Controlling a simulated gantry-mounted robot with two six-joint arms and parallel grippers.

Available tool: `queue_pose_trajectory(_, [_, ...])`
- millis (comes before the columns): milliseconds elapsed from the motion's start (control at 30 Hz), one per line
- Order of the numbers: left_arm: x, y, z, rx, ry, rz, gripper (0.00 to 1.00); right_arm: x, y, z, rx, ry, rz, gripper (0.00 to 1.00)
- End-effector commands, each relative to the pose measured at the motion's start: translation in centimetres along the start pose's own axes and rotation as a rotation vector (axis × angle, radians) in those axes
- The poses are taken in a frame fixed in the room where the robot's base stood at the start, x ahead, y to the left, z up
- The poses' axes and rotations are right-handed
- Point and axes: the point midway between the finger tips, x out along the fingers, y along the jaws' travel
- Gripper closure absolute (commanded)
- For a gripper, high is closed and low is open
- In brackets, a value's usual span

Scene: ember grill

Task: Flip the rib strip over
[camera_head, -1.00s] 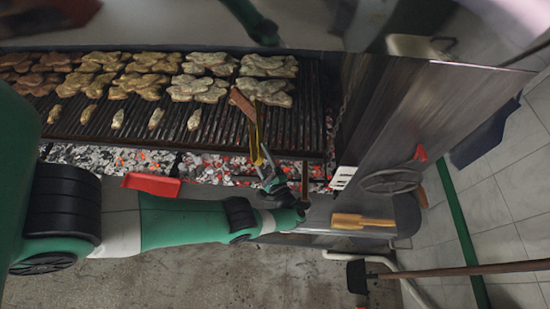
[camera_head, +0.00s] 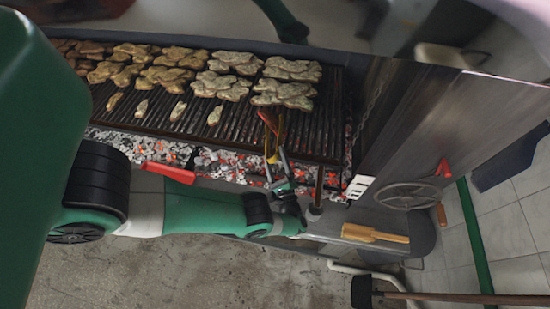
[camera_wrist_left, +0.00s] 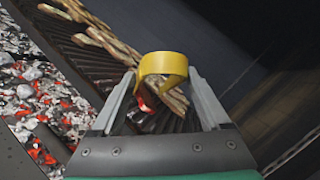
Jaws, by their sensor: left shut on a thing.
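Several clusters of browned meat pieces lie on the grill; the right front cluster (camera_head: 283,94) is nearest my tool. I cannot tell for certain which piece is the rib strip. My left gripper (camera_head: 277,162) is shut on a yellow and reddish tool that looks like tongs (camera_head: 281,131), at the grill's front edge. The tool's far end points at the right front cluster, and contact cannot be told. In the left wrist view the yellow bend (camera_wrist_left: 163,64) sits between my fingers, with a red part below it. My right gripper is out of view.
The grill grate (camera_head: 240,130) is bare in front of the right clusters. Glowing coals (camera_head: 215,163) lie below its front edge. A red handle (camera_head: 168,172), a wooden-handled tool (camera_head: 375,234) and a handwheel (camera_head: 407,196) are near the front. A metal wall (camera_head: 415,120) stands right.

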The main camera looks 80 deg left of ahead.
Motion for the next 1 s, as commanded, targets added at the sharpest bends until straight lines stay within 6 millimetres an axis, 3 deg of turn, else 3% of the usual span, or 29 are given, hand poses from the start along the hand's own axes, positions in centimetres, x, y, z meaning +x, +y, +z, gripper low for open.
queue_pose_trajectory(467, [0.0,0.0,0.0,-0.001,0.0,0.0,0.42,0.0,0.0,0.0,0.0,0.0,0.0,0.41])
queue_pose_trajectory(1000, [-0.2,1.5,0.3,-0.001,0.0,0.0,0.45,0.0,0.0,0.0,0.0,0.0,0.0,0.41])
